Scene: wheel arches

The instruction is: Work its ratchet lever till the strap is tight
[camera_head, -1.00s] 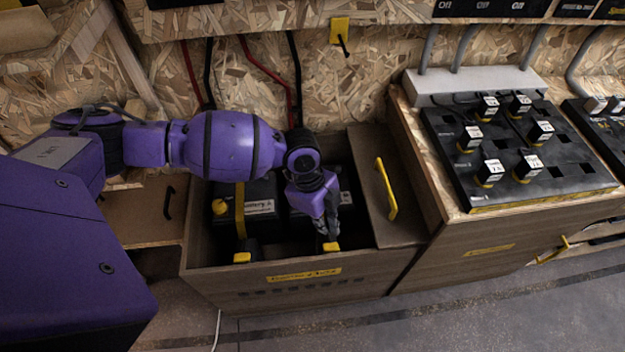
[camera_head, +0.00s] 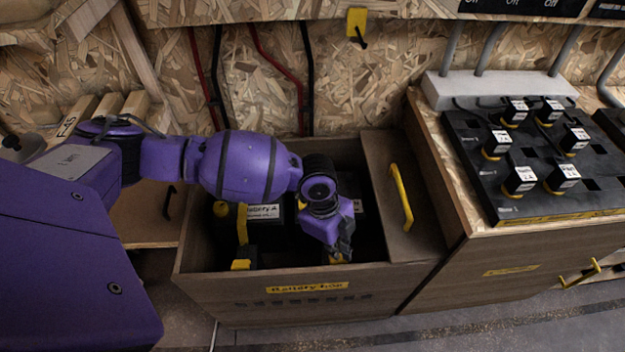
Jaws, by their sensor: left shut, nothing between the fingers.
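My left gripper (camera_head: 342,252) reaches down into the open battery box (camera_head: 300,305), at its front right inside. It is shut and points downward. A yellow ratchet lever (camera_head: 337,259) shows right at its fingertips; I cannot tell whether they touch. Another yellow lever end (camera_head: 241,265) sits at the front left inside the box. A yellow strap (camera_head: 242,224) runs over the battery (camera_head: 264,212) on the left. The second battery and its strap are mostly hidden behind my gripper and wrist. My right gripper is not in view.
The box's lid (camera_head: 408,215) with a yellow handle (camera_head: 400,197) stands at its right side. Further right, a cabinet carries a black panel (camera_head: 540,165) with several labelled plugs. A yellow tag (camera_head: 356,22) hangs on the chipboard wall.

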